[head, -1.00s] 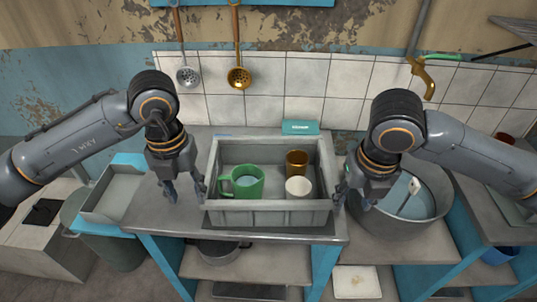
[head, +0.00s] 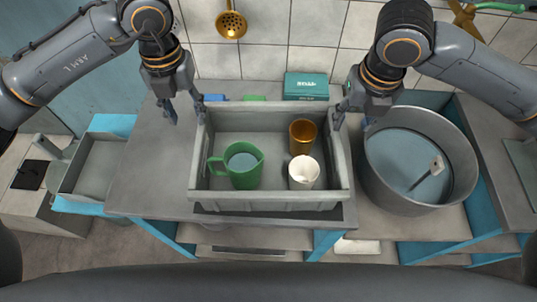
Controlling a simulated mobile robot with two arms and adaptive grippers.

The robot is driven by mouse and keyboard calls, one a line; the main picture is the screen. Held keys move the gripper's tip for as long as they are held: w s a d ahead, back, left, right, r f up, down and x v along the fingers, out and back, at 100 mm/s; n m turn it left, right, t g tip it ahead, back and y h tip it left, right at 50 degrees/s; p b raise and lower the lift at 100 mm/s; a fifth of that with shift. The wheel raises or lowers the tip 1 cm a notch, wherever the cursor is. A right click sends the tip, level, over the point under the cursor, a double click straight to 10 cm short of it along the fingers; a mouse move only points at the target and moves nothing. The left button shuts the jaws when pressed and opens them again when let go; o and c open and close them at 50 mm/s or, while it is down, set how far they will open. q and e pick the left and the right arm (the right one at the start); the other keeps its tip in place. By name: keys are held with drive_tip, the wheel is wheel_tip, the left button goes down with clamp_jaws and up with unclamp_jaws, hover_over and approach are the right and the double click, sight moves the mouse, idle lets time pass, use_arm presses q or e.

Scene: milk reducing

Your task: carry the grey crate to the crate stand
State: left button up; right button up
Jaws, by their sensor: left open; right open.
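The grey crate (head: 265,202) sits upright on the grey counter. Inside are a green mug (head: 243,170) at the front left, a brown cup (head: 302,136) at the back right and a white cup (head: 304,172) at the front right. My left gripper (head: 185,112) is open at the back part of the crate's left wall, one finger by the rim and one outside. My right gripper (head: 354,123) is open at the right wall in the same way. I cannot tell whether any finger touches the crate. No crate stand is clearly identifiable.
A large metal pot (head: 420,195) with bluish contents and a utensil stands close to the crate's right. A blue-edged grey tray-like unit (head: 92,165) is at the left. A teal box (head: 306,86) lies behind the crate. Counter (head: 150,180) left of the crate is clear.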

sight(198, 143)
use_arm(q)
wheel_tip(198, 143, down, 14)
drive_tip(key=shift+w+r, duration=0.1)
drive_tip(key=shift+r, duration=0.15)
use_arm(e)
drive_tip(key=f, duration=0.4)
drive_tip(key=w+f, duration=0.1)
drive_tip(key=f, duration=0.4)
drive_tip(key=w+f, duration=0.1)
drive_tip(key=f, duration=0.3)
drive_tip(key=shift+w+f, duration=0.1)
drive_tip(key=shift+f, duration=0.1)
use_arm(q)
clamp_jaws()
use_arm(e)
clamp_jaws()
use_arm(q)
drive_tip(key=shift+r, duration=0.1)
use_arm(e)
drive_tip(key=shift+r, duration=0.1)
